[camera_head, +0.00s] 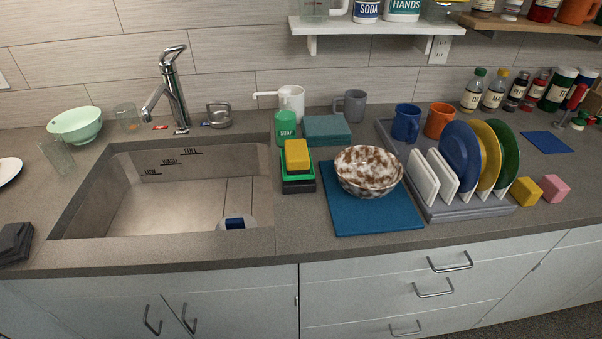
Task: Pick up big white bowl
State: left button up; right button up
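A big white bowl (368,172) with brown stains or a brown pattern stands upright on a blue mat (350,218) on the counter, right of the sink. It looks empty, though only part of its inside shows. Neither of my grippers is in this view.
The sink (165,207) is on the left. A sponge stack (297,166) and green soap bottle (286,127) stand left of the bowl. A dish rack (470,210) with plates stands close on its right. Folded cloths (327,130) lie behind. The mat's front part is clear.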

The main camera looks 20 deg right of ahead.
aim_at(364, 171)
jog(key=u, duration=1.5)
jog(key=k, duration=1.2)
jog(key=z, duration=1.35)
jog(key=i, duration=0.5)
